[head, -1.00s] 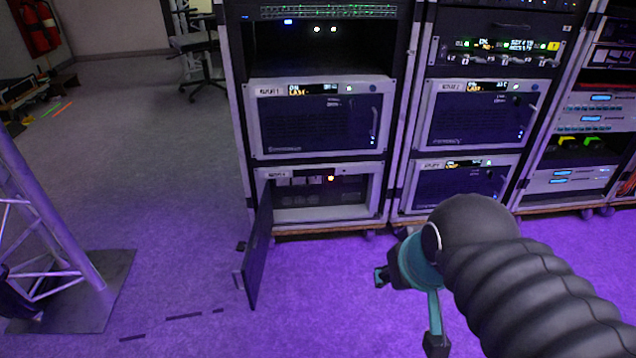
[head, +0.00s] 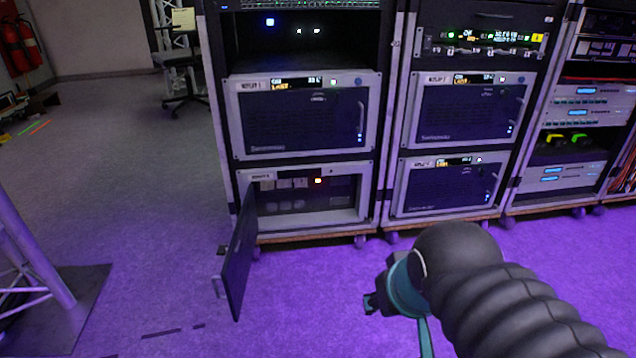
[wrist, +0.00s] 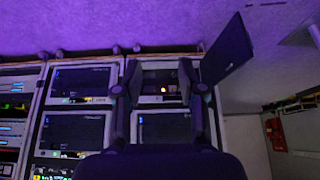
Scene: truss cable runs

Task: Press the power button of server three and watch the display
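The lower left server (head: 304,223) stands in the left rack, with its front door (head: 238,268) swung open to the left. Its label is too small to read for sure. An orange light (head: 318,181) glows inside the opening, and its display strip looks dark. A power button cannot be made out clearly. My gripper (head: 385,298) is in front of the racks at the lower right, apart from the server. In the wrist view, which is upside down, my gripper (wrist: 160,66) has its two fingers spread with nothing between them, and the opened server lies behind them.
Closed servers with lit displays sit above it (head: 300,115) and in the neighbouring rack (head: 470,110), (head: 445,187). The door sticks out into the floor space. A truss on a dark base plate (head: 75,310) stands at the lower left.

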